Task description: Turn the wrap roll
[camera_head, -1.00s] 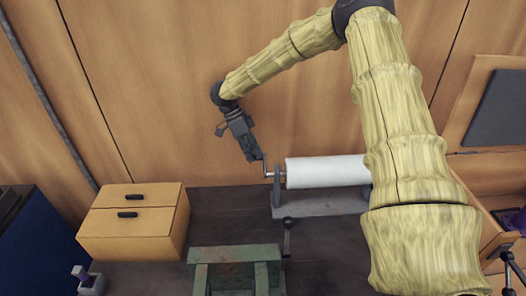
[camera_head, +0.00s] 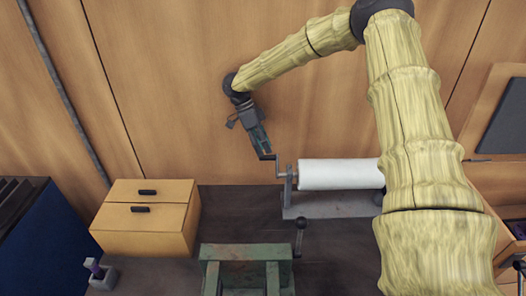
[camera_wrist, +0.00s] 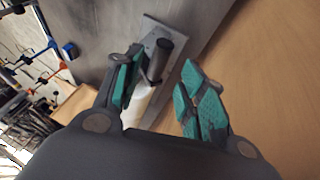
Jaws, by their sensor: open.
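The wrap roll (camera_head: 338,174) is a white cylinder lying level on a grey stand (camera_head: 325,207). A thin crank (camera_head: 279,168) sticks out at its left end. My gripper (camera_head: 264,150) is at the crank's outer end, to the left of and above the roll. In the wrist view my gripper (camera_wrist: 162,92) is open, with teal pads on both fingers. The dark crank handle (camera_wrist: 160,58) shows between the fingers, nearer the left one; I cannot tell if it touches. Part of the white roll (camera_wrist: 138,108) shows behind the fingers. My arm hides the roll's right end.
A wooden drawer box (camera_head: 145,232) stands at the left. A green metal stand (camera_head: 245,252) and a dark-knobbed lever (camera_head: 300,232) are in front of the roll. A wooden wall (camera_head: 220,90) rises close behind my gripper.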

